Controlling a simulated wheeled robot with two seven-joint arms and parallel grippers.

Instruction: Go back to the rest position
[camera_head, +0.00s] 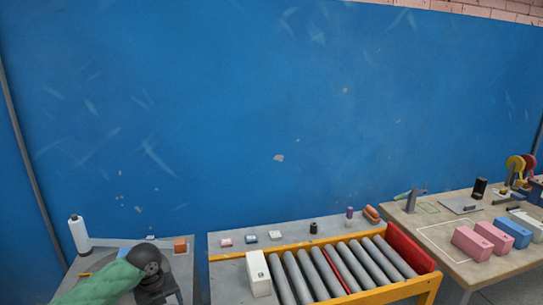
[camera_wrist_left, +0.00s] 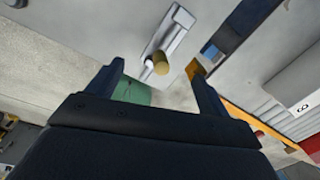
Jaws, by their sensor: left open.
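My left gripper (camera_head: 166,293) is at the bottom left of the head view, at the end of my green-sleeved arm, in front of or over the left grey table (camera_head: 185,268). The left wrist view shows its two dark fingers (camera_wrist_left: 160,82) spread apart, with nothing held between them. Beyond the fingertips in that view lies a pale grey fitting with a tan-ended cylinder (camera_wrist_left: 160,63). A green patch (camera_wrist_left: 135,91) shows by the left finger. My right gripper is in neither view.
A roller conveyor (camera_head: 330,268) with a yellow frame and a white box (camera_head: 258,273) is in the middle. The right table (camera_head: 455,257) holds pink blocks (camera_head: 472,243) and a blue block (camera_head: 512,232).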

